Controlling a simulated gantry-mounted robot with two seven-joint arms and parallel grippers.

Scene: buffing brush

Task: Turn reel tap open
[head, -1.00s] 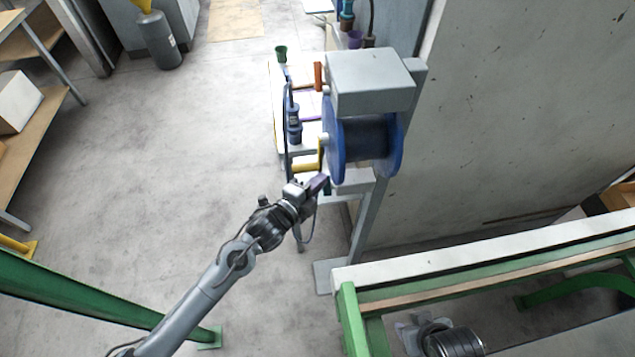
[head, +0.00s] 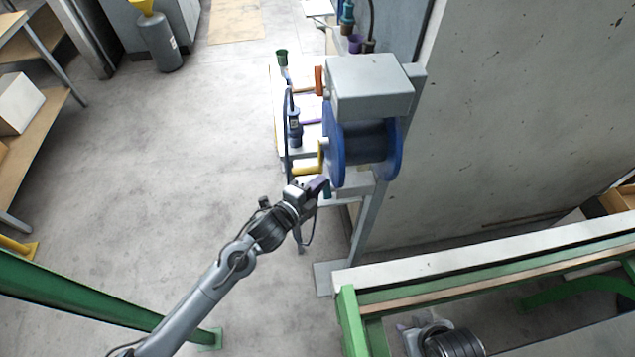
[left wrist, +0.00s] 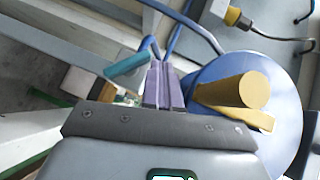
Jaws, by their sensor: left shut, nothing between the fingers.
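The blue reel (head: 362,150) is mounted on a grey stand in the head view. It also shows at the right of the left wrist view (left wrist: 285,100), with its yellow crank handle (left wrist: 235,92). A teal lever (left wrist: 128,64), which looks like the reel tap, lies just left of the purple fingertips in the wrist view. In the head view a small teal piece (head: 327,189) shows beside the fingers. My left gripper (head: 318,184) is shut and empty, also seen in the wrist view (left wrist: 163,82). Whether it touches the lever I cannot tell.
A grey box (head: 370,88) sits above the reel. A blue hose (left wrist: 200,22) runs close behind the fingers. A green-framed bench (head: 480,257) stands at the lower right, a wall behind it.

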